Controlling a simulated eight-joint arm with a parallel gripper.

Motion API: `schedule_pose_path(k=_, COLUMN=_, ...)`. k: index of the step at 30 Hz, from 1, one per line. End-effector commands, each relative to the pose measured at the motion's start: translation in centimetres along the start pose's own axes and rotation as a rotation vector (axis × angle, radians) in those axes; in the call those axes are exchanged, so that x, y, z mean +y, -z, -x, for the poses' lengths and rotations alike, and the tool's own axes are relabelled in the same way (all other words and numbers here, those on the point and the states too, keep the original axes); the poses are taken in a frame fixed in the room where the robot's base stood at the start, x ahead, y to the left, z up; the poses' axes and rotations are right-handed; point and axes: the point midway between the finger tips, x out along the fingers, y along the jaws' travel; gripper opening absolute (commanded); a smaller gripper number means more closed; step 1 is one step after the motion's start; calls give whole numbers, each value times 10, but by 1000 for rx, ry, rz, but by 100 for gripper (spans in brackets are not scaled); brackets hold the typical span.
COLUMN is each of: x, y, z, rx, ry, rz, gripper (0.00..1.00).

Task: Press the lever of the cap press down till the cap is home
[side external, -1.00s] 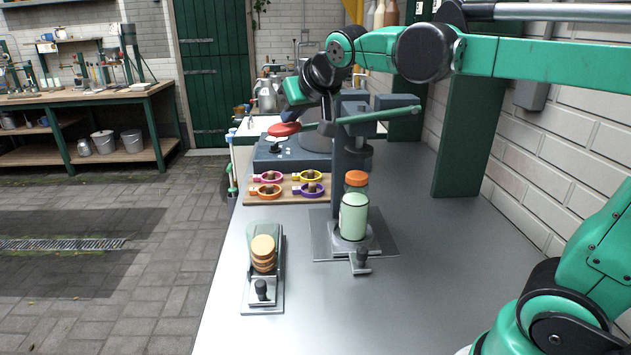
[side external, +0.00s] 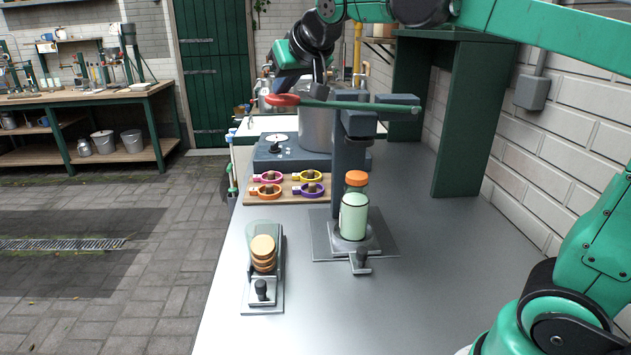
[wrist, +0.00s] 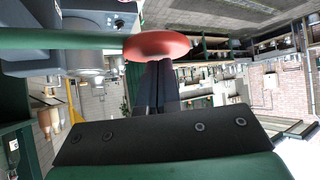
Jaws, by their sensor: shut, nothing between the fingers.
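The cap press (side external: 348,165) is a dark column with a green lever (side external: 350,105) across its top, now nearly level. A red knob (side external: 282,100) ends the lever on the left; it also shows in the wrist view (wrist: 157,45). A jar with pale green contents (side external: 353,218) stands upright on the press's metal base. An orange cap (side external: 356,178) is at the jar's top; I cannot tell how fully it is seated. My gripper (side external: 319,92) is shut and empty, beside the knob and close to the lever. Whether it touches is unclear.
A metal holder (side external: 277,300) with several tan discs (side external: 263,250) stands front left. Behind it, a board (side external: 250,196) carries several coloured rings. A grey appliance (side external: 268,155) with a pot (side external: 316,130) stands behind the press. The counter at right front is clear.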

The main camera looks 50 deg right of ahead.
Motion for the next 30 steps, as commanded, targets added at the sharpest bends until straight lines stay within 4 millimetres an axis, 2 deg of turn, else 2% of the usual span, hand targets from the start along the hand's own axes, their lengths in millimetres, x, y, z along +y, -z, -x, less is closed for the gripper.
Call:
schedule_pose_path(k=13, x=-1, y=5, z=4, rx=0, ry=0, rz=0, gripper=0)
schedule_pose_path(k=30, x=0, y=48, z=38, rx=0, ry=0, rz=0, gripper=0)
